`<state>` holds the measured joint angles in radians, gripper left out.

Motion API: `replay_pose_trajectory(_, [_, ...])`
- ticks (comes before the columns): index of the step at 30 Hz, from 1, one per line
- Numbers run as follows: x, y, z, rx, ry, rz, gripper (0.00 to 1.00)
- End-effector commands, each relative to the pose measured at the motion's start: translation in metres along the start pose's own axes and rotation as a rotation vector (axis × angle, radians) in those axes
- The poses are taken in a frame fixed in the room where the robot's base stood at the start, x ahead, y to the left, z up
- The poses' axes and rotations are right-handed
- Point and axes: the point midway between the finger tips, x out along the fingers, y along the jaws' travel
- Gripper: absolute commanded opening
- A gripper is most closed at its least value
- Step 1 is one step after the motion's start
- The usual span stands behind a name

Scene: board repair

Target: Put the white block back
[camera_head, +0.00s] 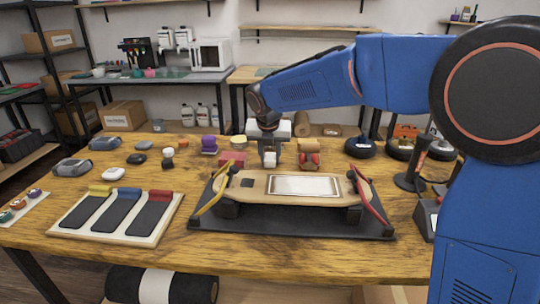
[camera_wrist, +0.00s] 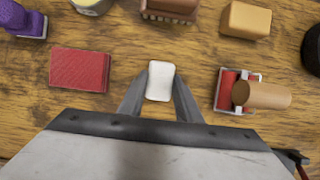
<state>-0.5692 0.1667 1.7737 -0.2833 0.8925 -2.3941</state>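The white block (camera_wrist: 160,80) is small with rounded corners. In the wrist view it sits between the two fingertips of my gripper (camera_wrist: 160,90), which appear to touch it on both sides. In the head view, my gripper (camera_head: 270,155) points down behind the skateboard, with the white block (camera_head: 270,159) low between its fingers. I cannot tell whether the block touches the table or is just above it. The skateboard deck (camera_head: 250,188), with a pale rectangle (camera_head: 304,186) on it, rests on a black stand in front.
A red block (camera_wrist: 80,69) lies left of my gripper and a red roller with a tan cylinder (camera_wrist: 262,94) lies right. A tan block (camera_wrist: 246,20) and a brush (camera_wrist: 170,8) lie beyond. A board with dark strips (camera_head: 118,214) is at front left; round black bases (camera_head: 360,148) stand right.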

Motion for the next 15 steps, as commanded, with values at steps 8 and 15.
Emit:
replay_pose_trajectory(8, [-0.0001,0.0000,0.0001,0.000,0.000,0.000,0.49])
replay_pose_trajectory(15, [-0.0079,0.0005,0.0017,0.000,-0.002,0.002,0.49])
